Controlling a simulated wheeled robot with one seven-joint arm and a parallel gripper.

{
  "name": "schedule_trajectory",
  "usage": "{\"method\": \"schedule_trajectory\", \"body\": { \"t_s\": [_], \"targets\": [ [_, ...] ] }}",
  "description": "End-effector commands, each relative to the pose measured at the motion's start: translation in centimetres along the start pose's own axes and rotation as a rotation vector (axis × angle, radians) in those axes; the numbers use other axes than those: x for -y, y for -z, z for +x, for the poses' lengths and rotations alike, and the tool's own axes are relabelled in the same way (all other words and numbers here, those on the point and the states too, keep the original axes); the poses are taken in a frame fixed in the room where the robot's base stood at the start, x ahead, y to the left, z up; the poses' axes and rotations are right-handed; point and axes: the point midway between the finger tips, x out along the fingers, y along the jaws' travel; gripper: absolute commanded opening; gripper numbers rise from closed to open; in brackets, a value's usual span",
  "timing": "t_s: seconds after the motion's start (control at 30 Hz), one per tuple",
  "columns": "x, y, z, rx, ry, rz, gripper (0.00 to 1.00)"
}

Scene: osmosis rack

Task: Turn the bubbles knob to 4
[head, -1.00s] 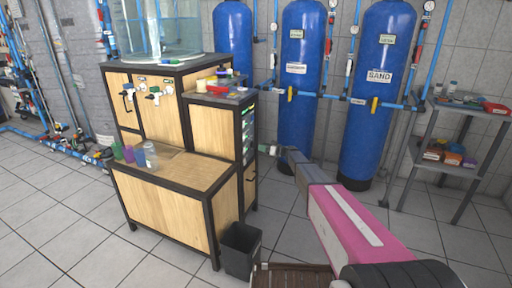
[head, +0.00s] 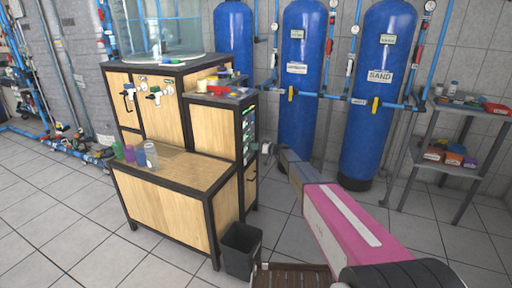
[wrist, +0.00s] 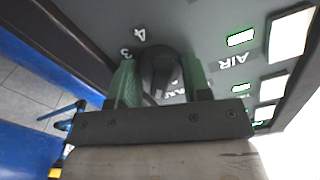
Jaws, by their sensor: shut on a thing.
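A dark round knob (wrist: 160,72) stands out from a grey panel (wrist: 205,25) in the wrist view. My gripper (wrist: 159,82) has its two green fingers on either side of the knob and is shut on it. White numbers 4 (wrist: 140,34) and 3 (wrist: 125,53) show just beyond the knob, at its upper left. Lettering below the knob is partly hidden by the fingers, and I cannot tell where the knob points. In the head view my gripper (head: 266,148) is at the right side of the wooden cabinet (head: 160,220); the knob is not visible there.
White switches (wrist: 291,35) with green-edged lights and an AIR label line the panel's right. Blue tanks (head: 303,80) stand behind my arm. A black bin (head: 240,250) sits on the floor by the cabinet. A shelf (head: 470,125) with small boxes stands at right.

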Motion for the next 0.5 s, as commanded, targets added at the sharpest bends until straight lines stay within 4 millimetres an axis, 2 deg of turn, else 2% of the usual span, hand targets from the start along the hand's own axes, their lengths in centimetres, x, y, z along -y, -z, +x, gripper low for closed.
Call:
{"method": "schedule_trajectory", "body": {
  "t_s": [0.27, 0.5],
  "targets": [
    [0.01, 0.0, -0.03, 0.0, 0.0, 0.108, 0.21],
    [0.02, 0.0, -0.04, 0.0, 0.0, 0.307, 0.21]
  ]
}}
